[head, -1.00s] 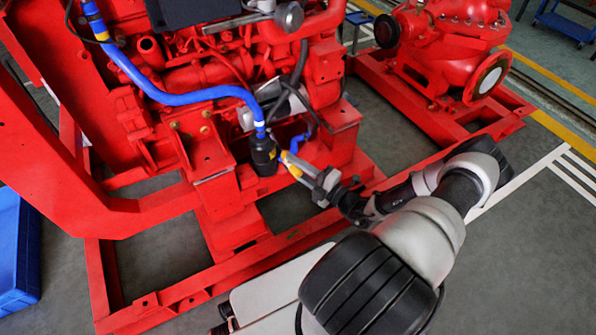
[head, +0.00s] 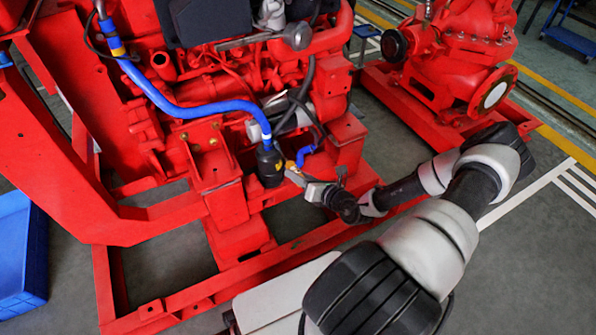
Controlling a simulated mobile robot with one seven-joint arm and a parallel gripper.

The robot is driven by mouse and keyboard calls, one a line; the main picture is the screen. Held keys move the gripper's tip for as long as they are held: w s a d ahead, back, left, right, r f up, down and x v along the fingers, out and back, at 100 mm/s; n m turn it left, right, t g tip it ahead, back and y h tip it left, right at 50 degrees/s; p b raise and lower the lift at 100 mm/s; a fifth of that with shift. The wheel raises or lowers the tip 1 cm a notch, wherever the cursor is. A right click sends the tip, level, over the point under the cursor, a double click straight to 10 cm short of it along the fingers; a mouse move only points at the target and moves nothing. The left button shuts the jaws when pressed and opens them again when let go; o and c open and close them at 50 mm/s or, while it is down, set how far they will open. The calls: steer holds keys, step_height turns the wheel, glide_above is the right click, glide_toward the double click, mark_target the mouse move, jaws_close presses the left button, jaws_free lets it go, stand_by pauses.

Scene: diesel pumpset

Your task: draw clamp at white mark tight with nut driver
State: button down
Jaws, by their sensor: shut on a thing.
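A blue hose (head: 190,107) runs from the upper left down to a black cylindrical part (head: 269,165) on the red engine. A small pale band (head: 266,138) shows at the hose's lower end; I cannot tell whether it is the clamp or the white mark. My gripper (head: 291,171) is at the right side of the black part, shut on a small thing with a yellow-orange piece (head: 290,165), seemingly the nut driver. Most of it is hidden by the fingers, and I cannot tell whether its tip touches anything.
A short blue hose piece (head: 306,155) is just behind my gripper. Red frame rails (head: 180,296) lie below. A red pump (head: 462,55) stands at the upper right, a blue crate (head: 22,255) at the left. Grey floor is open at the lower right.

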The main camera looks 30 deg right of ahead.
steer(key=n+p, duration=0.1)
steer(key=p, duration=0.1)
steer(key=n+h+p, duration=0.1)
steer(key=p, duration=0.2)
steer(key=shift+a+r+h, duration=0.1)
steer(key=shift+r+h, duration=0.2)
steer(key=n+h+p, duration=0.1)
steer(key=n+p, duration=0.1)
steer(key=p, duration=0.2)
steer(key=shift+n+h, duration=0.4)
steer(key=n+h+p, duration=0.2)
steer(key=n, duration=0.1)
steer(key=shift+f, duration=0.2)
steer(key=shift+f+n+h+p, duration=0.1)
steer(key=shift+n+h+p, duration=0.2)
steer(key=shift+n+h, duration=0.3)
steer(key=shift+w, duration=0.25)
steer(key=shift+s, duration=0.25)
steer(key=shift+w, duration=0.5)
